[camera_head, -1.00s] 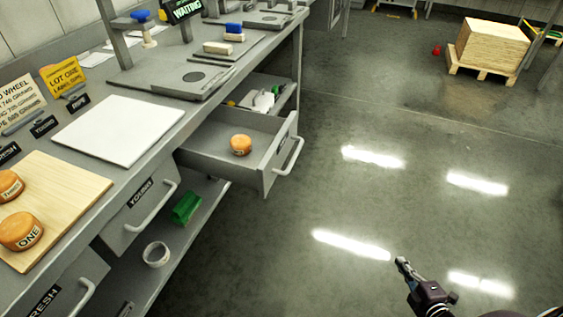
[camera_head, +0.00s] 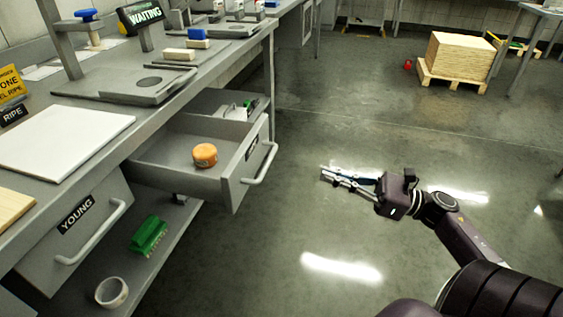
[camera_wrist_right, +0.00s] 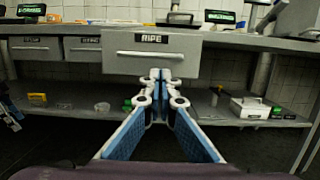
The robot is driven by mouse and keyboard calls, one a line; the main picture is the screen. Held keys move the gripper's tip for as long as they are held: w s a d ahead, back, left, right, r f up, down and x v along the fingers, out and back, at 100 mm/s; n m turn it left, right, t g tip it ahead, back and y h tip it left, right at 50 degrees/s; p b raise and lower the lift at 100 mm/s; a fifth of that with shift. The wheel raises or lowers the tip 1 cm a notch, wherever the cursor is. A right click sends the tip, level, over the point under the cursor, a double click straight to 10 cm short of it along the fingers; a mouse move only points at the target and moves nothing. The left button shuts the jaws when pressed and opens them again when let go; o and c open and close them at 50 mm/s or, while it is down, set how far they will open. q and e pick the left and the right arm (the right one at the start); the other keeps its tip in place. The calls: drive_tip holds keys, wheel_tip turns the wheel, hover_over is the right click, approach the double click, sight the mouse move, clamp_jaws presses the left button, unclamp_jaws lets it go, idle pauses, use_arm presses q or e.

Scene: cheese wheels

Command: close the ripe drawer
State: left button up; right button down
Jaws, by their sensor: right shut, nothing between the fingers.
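The ripe drawer (camera_head: 226,184) is pulled out from the bench in the head view, with an orange cheese wheel (camera_head: 205,155) lying inside it. Its bar handle (camera_head: 262,165) faces right. In the right wrist view the drawer front (camera_wrist_right: 150,68) carries a "RIPE" label (camera_wrist_right: 151,38) and the handle (camera_wrist_right: 150,54) runs across it. My right gripper (camera_head: 323,174) is shut and empty, apart from the drawer, to the right of the handle in the head view. In the wrist view its fingertips (camera_wrist_right: 161,73) point at the drawer front, below the handle.
The young drawer (camera_head: 77,230) is nearer. A white board (camera_head: 62,138) lies on the bench top. Floor right of the drawer is open; a pallet with a box (camera_head: 458,60) stands far back.

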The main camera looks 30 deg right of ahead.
drive_tip(key=x, duration=1.1)
drive_tip(key=shift+w, duration=0.15)
drive_tip(key=shift+a, duration=0.15)
